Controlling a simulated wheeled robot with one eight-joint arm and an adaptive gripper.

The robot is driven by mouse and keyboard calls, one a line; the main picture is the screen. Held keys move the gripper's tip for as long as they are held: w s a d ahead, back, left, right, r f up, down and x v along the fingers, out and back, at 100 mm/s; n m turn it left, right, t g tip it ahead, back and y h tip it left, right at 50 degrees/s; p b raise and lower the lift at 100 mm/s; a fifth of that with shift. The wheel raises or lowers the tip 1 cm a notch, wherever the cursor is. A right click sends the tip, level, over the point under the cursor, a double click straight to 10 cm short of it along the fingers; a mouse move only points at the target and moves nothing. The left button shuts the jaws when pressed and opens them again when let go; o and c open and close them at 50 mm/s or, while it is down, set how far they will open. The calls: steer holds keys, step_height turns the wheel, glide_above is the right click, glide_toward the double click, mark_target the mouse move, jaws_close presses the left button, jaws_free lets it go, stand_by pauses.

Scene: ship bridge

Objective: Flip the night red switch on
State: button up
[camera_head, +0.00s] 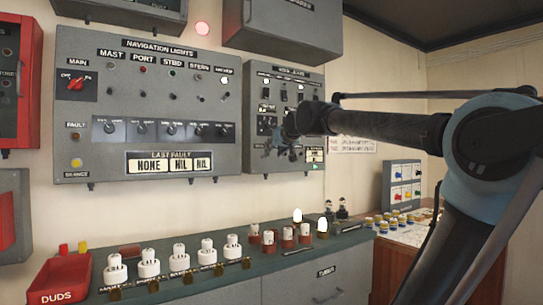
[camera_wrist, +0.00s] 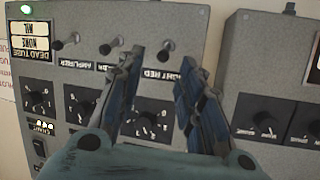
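In the wrist view the panel appears upside down. The night red label (camera_wrist: 158,78) shows between my fingers, partly covered by them. A small toggle switch, the night red switch (camera_wrist: 166,50), stands beside this label, between the fingertips; its exact position is hard to read. My gripper (camera_wrist: 160,62) is open, one finger on each side of the switch, and nothing is seen held. In the head view my gripper (camera_head: 283,142) is in front of the lower part of the right grey panel (camera_head: 311,95) and hides some of its controls.
Two more toggles, one by the amplifier label (camera_wrist: 80,64), sit left of my fingers in the wrist view, with several dials below. The navigation lights panel (camera_head: 150,45) is left of my gripper. A counter (camera_head: 225,270) with several white-topped items runs below.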

steer(key=v, duration=0.4)
steer(key=shift+d+f, duration=0.1)
steer(key=shift+f, duration=0.05)
stand_by(0.4)
steer(key=s+d+f+g+h, duration=0.1)
steer(key=s+d+f, duration=0.25)
steer(key=f, duration=0.45)
steer(key=s+d+f+g+h, duration=0.2)
steer(key=d+f, duration=0.2)
steer(key=f, duration=0.4)
steer(key=s+d+f+m+g, duration=0.1)
steer(key=s+d+f, duration=0.3)
steer(key=s+f, duration=0.4)
steer(key=s+d+f+m+g+h, duration=0.1)
steer(key=s+d+f+g, duration=0.3)
steer(key=s+f, duration=0.5)
steer(key=s+d+f+g+h, duration=0.1)
steer(key=s+d+f+g, duration=0.2)
steer(key=s+f, duration=0.6)
step_height(320, 180, down, 10)
steer(key=shift+d+m, duration=0.4)
steer(key=shift+d, duration=0.3)
